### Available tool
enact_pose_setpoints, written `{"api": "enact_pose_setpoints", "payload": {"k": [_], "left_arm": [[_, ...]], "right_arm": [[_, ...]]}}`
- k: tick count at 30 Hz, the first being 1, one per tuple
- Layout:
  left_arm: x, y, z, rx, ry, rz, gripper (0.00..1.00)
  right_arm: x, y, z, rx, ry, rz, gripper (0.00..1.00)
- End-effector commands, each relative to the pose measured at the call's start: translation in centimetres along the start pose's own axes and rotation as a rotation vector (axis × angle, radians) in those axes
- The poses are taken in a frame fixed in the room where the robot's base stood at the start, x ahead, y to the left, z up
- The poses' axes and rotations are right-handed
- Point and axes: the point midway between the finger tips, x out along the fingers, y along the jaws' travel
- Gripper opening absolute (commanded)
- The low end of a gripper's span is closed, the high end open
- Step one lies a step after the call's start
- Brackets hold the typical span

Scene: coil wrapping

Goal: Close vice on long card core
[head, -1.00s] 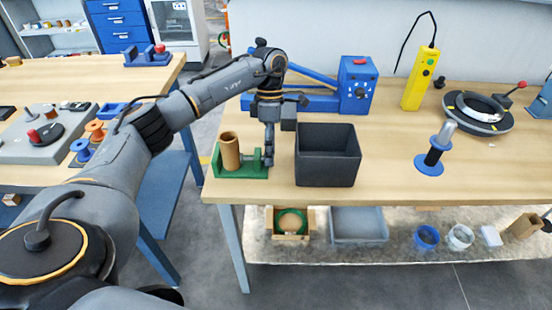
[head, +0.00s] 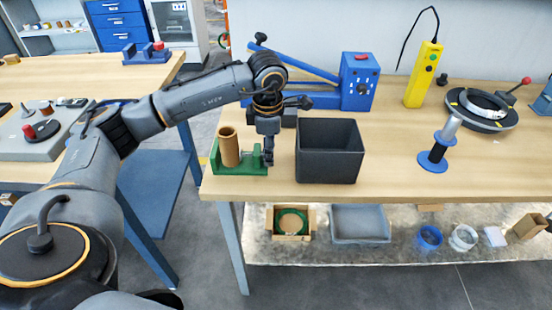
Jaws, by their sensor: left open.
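The long card core (head: 229,147) is a brown tube standing upright in the green vice (head: 240,170) at the front left corner of the workbench. My left gripper (head: 268,158) points down at the right end of the vice, between it and the black bin. It is open, with its fingers close to the vice's right side; I cannot tell whether they touch it. The gripper partly hides that end of the vice. The vice's jaw contact with the core is too small to tell. My right gripper is not in view.
A black open bin (head: 329,168) stands just right of my left gripper. Behind are a blue lever machine (head: 357,82) and a yellow control box (head: 423,75). A blue spool stand (head: 433,160) and a dark ring fixture (head: 480,112) are at right. The bench between bin and spool stand is clear.

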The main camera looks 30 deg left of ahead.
Motion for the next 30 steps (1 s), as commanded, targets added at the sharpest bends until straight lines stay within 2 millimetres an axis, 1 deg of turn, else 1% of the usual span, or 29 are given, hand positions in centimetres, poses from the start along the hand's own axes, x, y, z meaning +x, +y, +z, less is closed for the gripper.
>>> {"api": "enact_pose_setpoints", "payload": {"k": [1,4,6,10,15,17,20,21,26,27,30], "left_arm": [[0.8,-0.3,0.0,0.005,0.000,0.050,0.47],[0.8,-0.4,0.0,0.003,0.000,0.131,0.47],[0.5,-0.5,0.0,0.001,0.000,0.166,0.47],[0.1,-0.5,0.0,-0.001,-0.001,0.185,0.47],[0.1,-0.5,0.0,-0.001,0.000,0.183,0.47],[0.3,-0.5,0.0,0.000,0.000,0.191,0.47],[0.8,-0.7,0.0,0.003,0.000,0.245,0.47],[1.0,-0.8,0.0,0.004,-0.001,0.279,0.47],[1.2,-1.1,0.0,0.002,-0.003,0.406,0.47],[0.8,-1.1,0.0,0.000,-0.002,0.416,0.47],[0.8,-1.1,0.0,0.001,0.000,0.447,0.47]], "right_arm": [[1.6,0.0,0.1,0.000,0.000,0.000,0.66],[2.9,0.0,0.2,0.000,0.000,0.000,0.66],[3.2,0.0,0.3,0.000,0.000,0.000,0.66],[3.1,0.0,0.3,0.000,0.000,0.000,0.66],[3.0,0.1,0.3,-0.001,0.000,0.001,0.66],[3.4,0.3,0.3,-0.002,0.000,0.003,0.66],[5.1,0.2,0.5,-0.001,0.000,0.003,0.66],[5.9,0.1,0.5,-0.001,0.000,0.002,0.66],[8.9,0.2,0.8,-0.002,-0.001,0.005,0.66],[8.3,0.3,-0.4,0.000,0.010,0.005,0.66],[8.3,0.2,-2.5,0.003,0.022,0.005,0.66]]}}
